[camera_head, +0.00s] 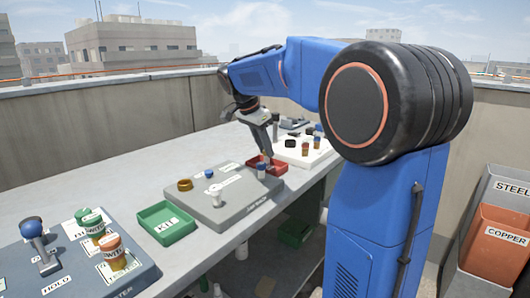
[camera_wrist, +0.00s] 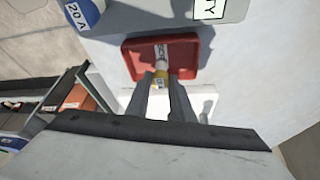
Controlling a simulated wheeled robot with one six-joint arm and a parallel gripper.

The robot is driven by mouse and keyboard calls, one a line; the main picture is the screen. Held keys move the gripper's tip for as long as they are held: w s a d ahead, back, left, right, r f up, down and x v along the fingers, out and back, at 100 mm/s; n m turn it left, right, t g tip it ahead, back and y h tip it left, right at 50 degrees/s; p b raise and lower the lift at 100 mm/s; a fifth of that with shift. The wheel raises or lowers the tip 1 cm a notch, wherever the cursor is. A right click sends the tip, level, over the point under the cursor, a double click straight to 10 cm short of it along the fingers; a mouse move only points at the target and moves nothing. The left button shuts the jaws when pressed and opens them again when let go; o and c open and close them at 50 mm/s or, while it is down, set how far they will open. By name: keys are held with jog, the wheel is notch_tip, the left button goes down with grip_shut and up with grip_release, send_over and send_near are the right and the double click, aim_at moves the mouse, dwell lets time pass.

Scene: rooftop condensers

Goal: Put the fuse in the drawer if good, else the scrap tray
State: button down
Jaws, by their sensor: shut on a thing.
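A small fuse (camera_wrist: 159,77) with a pale, marked body and a yellow band shows between my fingertips in the wrist view. My gripper (camera_wrist: 161,88) is shut on it, over the red tray (camera_wrist: 190,44). I cannot tell whether the fuse touches the tray floor. In the head view my gripper (camera_head: 268,156) points down at the red tray (camera_head: 279,170), and the fuse is too small to make out. No scrap label is readable on this tray. I cannot make out a drawer.
A grey tester board (camera_head: 235,213) with small parts stands left of the red tray, beside a labelled green tray (camera_head: 165,221). A switch board (camera_head: 135,277) is nearer. A white block (camera_head: 311,158) with parts lies behind. Steel and copper bins (camera_head: 493,240) stand right.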

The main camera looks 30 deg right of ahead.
jog(key=shift+f, duration=0.7)
jog(key=c, duration=1.5)
grip_release()
jog(key=shift+f, duration=0.15)
jog(key=shift+c, duration=0.2)
jog(key=v, duration=1.2)
